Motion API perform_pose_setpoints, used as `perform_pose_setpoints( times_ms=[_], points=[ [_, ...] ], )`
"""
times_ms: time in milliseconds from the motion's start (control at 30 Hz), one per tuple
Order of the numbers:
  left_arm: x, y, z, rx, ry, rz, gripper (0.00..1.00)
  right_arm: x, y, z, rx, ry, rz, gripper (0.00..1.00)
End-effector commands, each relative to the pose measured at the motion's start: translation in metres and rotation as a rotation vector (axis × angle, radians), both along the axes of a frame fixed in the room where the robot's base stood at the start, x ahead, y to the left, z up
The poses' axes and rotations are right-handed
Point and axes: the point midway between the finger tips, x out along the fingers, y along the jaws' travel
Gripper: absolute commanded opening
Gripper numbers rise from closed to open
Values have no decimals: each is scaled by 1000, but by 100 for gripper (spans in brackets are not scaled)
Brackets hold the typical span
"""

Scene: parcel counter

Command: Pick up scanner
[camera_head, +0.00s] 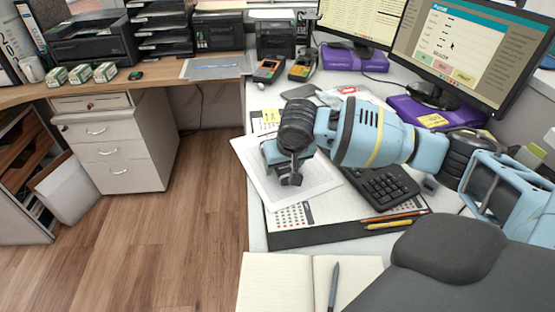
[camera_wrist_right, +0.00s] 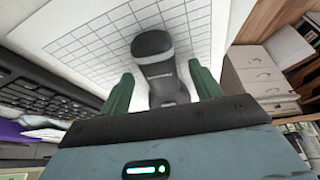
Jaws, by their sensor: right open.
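The scanner is a dark grey hand-held device with a lighter band; it lies on a printed sheet on the desk and shows in the right wrist view (camera_wrist_right: 154,47). In the head view only its dark end (camera_head: 291,179) shows, below my right gripper. My right gripper (camera_head: 280,160) points down over the sheet. Its green fingers, seen in the right wrist view (camera_wrist_right: 158,88), stand apart on either side of the scanner. I see gaps beside the scanner there; its near end is hidden by the gripper body. My left gripper is in neither view.
A black keyboard (camera_head: 381,188) lies to the right of the gripper, with pencils (camera_head: 390,220) in front. An open notebook (camera_head: 275,281) with a pen lies at the near edge. Monitors (camera_head: 459,48) stand behind. Two card terminals (camera_head: 268,69) (camera_head: 302,66) sit at the back.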

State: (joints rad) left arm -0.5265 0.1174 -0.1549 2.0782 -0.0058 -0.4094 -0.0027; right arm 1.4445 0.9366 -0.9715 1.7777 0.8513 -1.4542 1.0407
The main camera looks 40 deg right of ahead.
Motion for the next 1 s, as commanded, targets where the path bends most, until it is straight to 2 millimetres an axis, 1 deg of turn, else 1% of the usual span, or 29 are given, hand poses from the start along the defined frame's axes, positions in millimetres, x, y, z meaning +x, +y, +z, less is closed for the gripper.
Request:
perform_pose_setpoints(
  times_ms=[33,100,333,367,733,767,1000],
  points=[
    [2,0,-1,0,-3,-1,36,2,-1,-4,-1,0,0,64],
    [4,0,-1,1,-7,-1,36,3,-1,-7,-1,-2,0,64],
    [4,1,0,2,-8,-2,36,3,-1,-7,0,-2,1,64],
    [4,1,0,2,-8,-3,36,3,-1,-7,0,-2,0,61],
    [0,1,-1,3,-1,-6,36,3,-1,-7,0,-1,0,13],
    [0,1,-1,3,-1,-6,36,4,-1,-7,0,-3,0,10],
    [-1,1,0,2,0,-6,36,3,-1,-6,0,-3,0,10]
  ],
)
